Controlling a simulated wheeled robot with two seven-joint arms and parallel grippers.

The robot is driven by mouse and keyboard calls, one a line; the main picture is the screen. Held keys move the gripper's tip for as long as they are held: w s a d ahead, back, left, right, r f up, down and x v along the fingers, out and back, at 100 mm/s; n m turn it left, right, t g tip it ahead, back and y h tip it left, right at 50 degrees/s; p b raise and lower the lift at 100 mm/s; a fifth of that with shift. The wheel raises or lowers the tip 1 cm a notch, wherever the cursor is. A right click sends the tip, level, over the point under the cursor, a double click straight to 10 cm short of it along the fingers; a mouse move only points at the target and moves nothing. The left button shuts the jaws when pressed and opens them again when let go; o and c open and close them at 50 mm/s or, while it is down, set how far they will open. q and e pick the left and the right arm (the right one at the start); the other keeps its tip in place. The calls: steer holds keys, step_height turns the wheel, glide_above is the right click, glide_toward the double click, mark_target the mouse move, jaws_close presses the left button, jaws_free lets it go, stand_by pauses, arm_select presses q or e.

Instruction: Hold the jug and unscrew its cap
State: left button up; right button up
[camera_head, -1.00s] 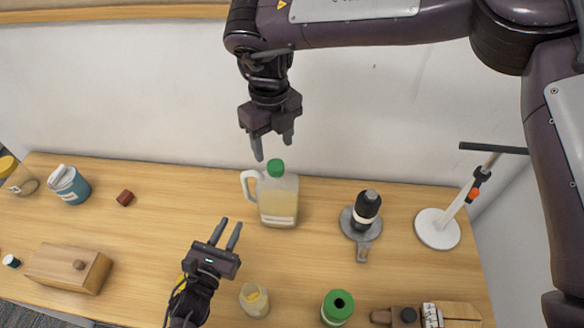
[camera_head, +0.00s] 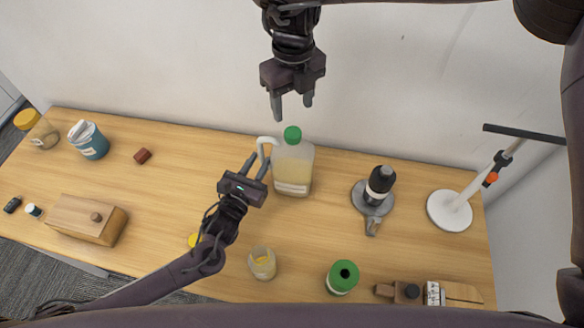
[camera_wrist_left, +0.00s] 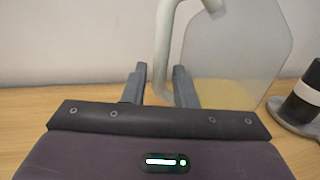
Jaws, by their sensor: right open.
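The jug (camera_head: 293,170) is translucent with a pale yellowish fill, a white handle (camera_head: 265,143) on its left and a green cap (camera_head: 292,135) on top. It stands upright at the back of the table. My left gripper (camera_head: 258,166) is open at the handle. In the left wrist view the handle (camera_wrist_left: 164,50) runs down between its two spread fingers (camera_wrist_left: 160,85), and the jug body (camera_wrist_left: 235,55) is just to the right. Whether a finger touches the handle I cannot tell. My right gripper (camera_head: 291,105) is open, pointing down above the cap, apart from it.
A dark bottle (camera_head: 379,184) on a grey base stands right of the jug, and a white stand (camera_head: 450,210) farther right. A wooden box (camera_head: 88,219) is at left. A wall is behind.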

arm_select(q)
steer(key=shift+c, duration=0.5)
jaws_close()
